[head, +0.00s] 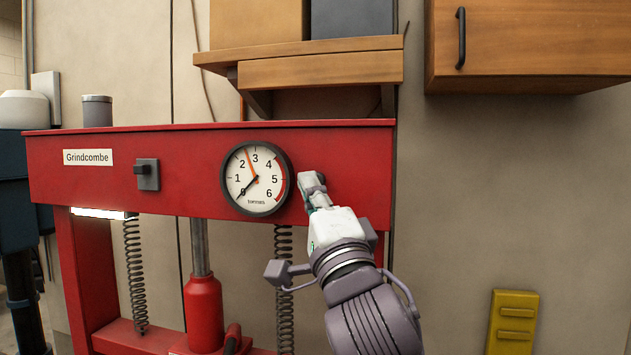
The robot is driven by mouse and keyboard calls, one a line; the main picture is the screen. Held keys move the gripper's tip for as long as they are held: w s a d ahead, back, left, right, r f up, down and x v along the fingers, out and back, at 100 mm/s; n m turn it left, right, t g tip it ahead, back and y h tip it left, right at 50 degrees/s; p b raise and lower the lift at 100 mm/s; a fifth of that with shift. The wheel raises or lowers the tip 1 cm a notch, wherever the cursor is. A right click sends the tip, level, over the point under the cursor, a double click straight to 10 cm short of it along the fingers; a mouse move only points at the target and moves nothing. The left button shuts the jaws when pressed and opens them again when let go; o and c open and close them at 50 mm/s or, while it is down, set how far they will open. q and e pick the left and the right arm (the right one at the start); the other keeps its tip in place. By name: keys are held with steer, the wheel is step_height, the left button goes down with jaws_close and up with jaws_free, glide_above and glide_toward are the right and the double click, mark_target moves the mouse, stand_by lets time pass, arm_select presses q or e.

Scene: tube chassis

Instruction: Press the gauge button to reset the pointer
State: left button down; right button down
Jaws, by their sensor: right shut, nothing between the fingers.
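The round gauge (273,196) has a white face, a dark rim and numbers from 0 to 6, and sits on the front of a red press beam. Its black needle points to 0 at the lower left. Its orange pointer points up, between 2 and 3. I cannot make out a separate button; my gripper covers the panel just right of the gauge. My right gripper (312,180) is shut and empty, with its tips in front of the red beam, just right of the rim. I cannot tell whether it touches the beam. My left gripper is out of view.
The red press beam (345,150) carries a grey switch (148,174) left of the gauge. A wooden shelf (320,70) hangs above, and a wooden cabinet (530,40) is at upper right. Springs and a red jack (203,305) stand below. The wall at right is mostly clear.

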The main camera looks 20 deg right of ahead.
steer(key=shift+w+d, duration=0.1)
steer(key=shift+w, duration=0.05)
steer(key=shift+w+d, duration=0.1)
steer(key=shift+w, duration=0.1)
steer(key=shift+w+d, duration=0.3)
steer(key=shift+w, duration=0.1)
stand_by(1.0)
steer(key=shift+s, duration=0.1)
steer(key=shift+s+a, duration=0.5)
steer(key=shift+s, duration=0.15)
steer(key=s+a, duration=0.1)
steer(key=s, duration=0.1)
steer(key=s+a, duration=0.1)
steer(key=s, duration=0.1)
steer(key=shift+a, duration=0.35)
stand_by(0.8)
